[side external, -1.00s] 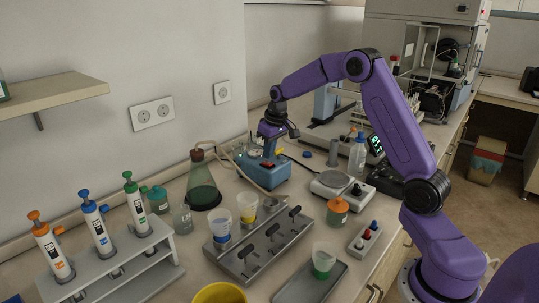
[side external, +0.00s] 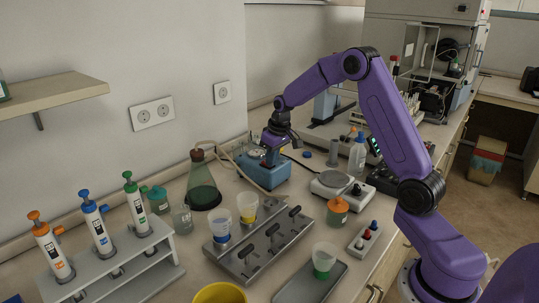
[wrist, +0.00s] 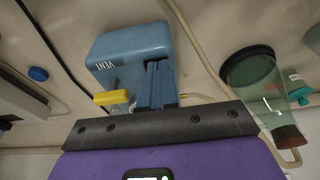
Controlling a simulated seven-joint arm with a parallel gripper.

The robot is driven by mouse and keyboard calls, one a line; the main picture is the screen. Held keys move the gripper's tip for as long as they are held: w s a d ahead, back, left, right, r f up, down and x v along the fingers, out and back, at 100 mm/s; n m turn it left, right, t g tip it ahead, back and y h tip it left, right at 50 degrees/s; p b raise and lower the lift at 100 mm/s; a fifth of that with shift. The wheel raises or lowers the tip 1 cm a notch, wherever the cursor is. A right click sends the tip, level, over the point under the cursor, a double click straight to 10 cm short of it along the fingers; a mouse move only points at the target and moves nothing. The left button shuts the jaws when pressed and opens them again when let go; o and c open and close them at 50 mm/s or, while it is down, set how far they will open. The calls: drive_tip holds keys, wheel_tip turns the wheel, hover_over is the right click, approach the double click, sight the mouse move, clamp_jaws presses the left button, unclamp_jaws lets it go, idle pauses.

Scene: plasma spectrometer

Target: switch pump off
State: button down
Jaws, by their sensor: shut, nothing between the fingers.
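The pump is a blue box (side external: 262,176) on the bench by the wall, with a hose running toward a green flask (side external: 203,188). In the wrist view the pump's blue housing (wrist: 128,42) fills the upper middle, with a "VENT" label and a yellow lever (wrist: 111,97) on it. My gripper (side external: 270,155) is at the top of the pump, fingers shut and empty. In the wrist view its fingertips (wrist: 159,66) overlap the housing beside the yellow lever; I cannot tell whether they touch. The pump's switch is not clearly visible; the gripper may hide it.
The green flask also shows at right in the wrist view (wrist: 254,80). A balance (side external: 335,184), a wash bottle (side external: 357,158) and an orange-capped jar (side external: 337,211) stand right of the pump. A metal rack with cups (side external: 262,245) is in front.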

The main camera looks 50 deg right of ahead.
drive_tip(key=shift+s+f, duration=0.3)
drive_tip(key=shift+f, duration=0.05)
drive_tip(key=shift+w, duration=0.1)
drive_tip(key=shift+w+r, duration=0.3)
drive_tip(key=shift+w, duration=0.4)
drive_tip(key=shift+w+r, duration=0.15)
drive_tip(key=shift+r, duration=0.1)
drive_tip(key=s+r, duration=0.7)
drive_tip(key=r, duration=0.5)
drive_tip(key=s+a+f+n+g, duration=0.1)
drive_tip(key=s+a+n, duration=0.2)
drive_tip(key=s+a, duration=0.5)
drive_tip(key=s+a+f+n, duration=0.1)
drive_tip(key=s+a+n, duration=0.3)
drive_tip(key=a, duration=0.6)
drive_tip(key=s+a+f+n, duration=0.1)
drive_tip(key=s+f+n, duration=0.1)
drive_tip(key=s, duration=0.8)
drive_tip(key=s+f+n+g, duration=0.1)
drive_tip(key=s+f+n, duration=0.1)
drive_tip(key=s, duration=0.9)
drive_tip(key=shift+s+a+n, duration=0.3)
drive_tip(key=shift+a+n, duration=0.1)
drive_tip(key=shift+n, duration=0.4)
